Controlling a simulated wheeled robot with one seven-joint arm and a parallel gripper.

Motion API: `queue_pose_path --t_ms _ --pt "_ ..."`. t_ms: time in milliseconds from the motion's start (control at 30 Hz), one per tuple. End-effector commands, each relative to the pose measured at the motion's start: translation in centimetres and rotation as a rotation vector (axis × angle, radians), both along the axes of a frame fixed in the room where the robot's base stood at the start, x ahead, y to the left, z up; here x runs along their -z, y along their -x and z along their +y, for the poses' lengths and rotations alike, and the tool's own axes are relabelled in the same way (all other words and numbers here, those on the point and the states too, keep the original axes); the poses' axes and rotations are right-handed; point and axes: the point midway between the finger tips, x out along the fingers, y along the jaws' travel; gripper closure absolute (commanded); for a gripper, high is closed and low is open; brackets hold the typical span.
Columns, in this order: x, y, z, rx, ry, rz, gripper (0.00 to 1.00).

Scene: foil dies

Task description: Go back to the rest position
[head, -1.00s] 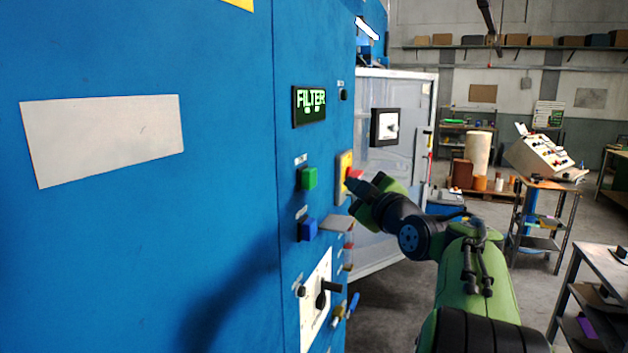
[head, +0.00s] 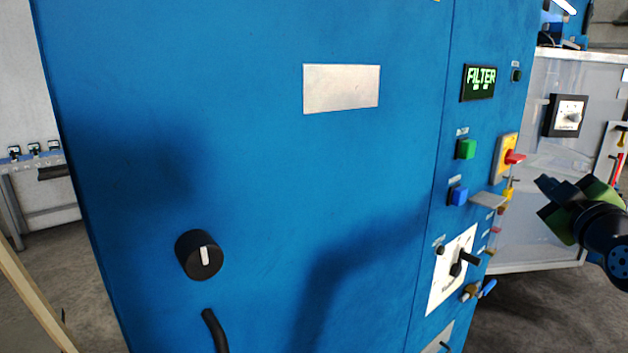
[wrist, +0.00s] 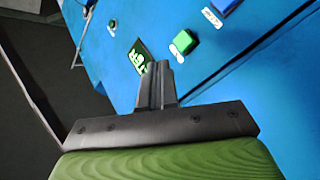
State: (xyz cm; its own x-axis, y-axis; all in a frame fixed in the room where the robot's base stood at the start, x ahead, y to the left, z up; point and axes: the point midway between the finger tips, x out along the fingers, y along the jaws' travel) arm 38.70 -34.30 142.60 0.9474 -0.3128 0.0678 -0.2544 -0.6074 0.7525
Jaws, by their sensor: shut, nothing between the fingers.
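My gripper (head: 546,187) is at the right of the head view, shut and empty, its fingertips pointing left toward the blue cabinet (head: 240,130). It stands apart from the red and yellow switch (head: 509,158), to the right of it. In the wrist view the closed fingers (wrist: 157,84) point at the cabinet front, partly covering the display (wrist: 139,57). The green button (wrist: 184,42) and a blue button (wrist: 227,5) show beyond the fingers there.
A grey cabinet (head: 545,90) stands behind. Floor shows at the lower right.

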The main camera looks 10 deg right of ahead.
Motion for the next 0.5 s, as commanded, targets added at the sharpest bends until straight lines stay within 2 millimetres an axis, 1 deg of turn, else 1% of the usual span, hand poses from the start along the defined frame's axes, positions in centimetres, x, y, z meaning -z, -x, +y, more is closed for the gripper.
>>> queue_pose_path --t_ms 33,67,267,367,467,500 --pt "0.0 0.0 0.0 0.000 0.000 0.000 1.00" --pt "0.1 -0.2 0.4 -0.005 -0.004 0.005 1.00" --pt "1.6 -2.0 4.1 -0.043 -0.079 0.078 1.00" --pt "2.6 -2.8 6.4 -0.063 -0.123 0.123 1.00" --pt "3.9 -3.4 9.3 -0.083 -0.179 0.181 1.00" --pt "4.4 -3.6 10.6 -0.089 -0.204 0.206 1.00"
